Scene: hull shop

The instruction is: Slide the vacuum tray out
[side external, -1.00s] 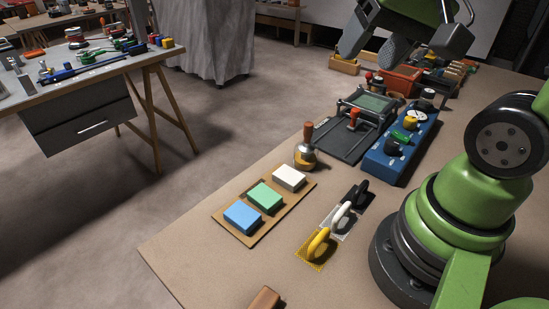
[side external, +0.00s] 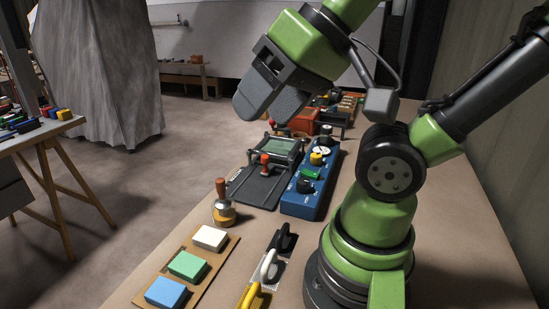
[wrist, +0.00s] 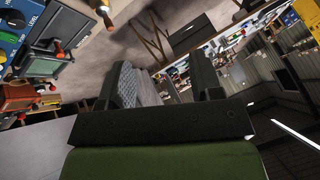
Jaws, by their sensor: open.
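A dark flat tray (side external: 255,186) with a red-knobbed handle (side external: 265,160) lies on the bench, at the near end of a metal frame with a green sheet (side external: 283,146). I cannot tell how far the tray sits under the frame. The framed green sheet also shows at the left of the wrist view (wrist: 38,62). My gripper (side external: 270,104) hangs tilted in the air, appearing above and behind the frame in the side view. In the wrist view its two fingers (wrist: 165,84) stand apart with nothing between them.
A blue control box (side external: 309,186) with knobs stands right beside the tray. A wooden-handled tool (side external: 223,205) and a board with three coloured blocks (side external: 203,262) lie nearer. Trowels (side external: 269,263) lie beside the board. An orange-red box (side external: 300,123) is behind the frame.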

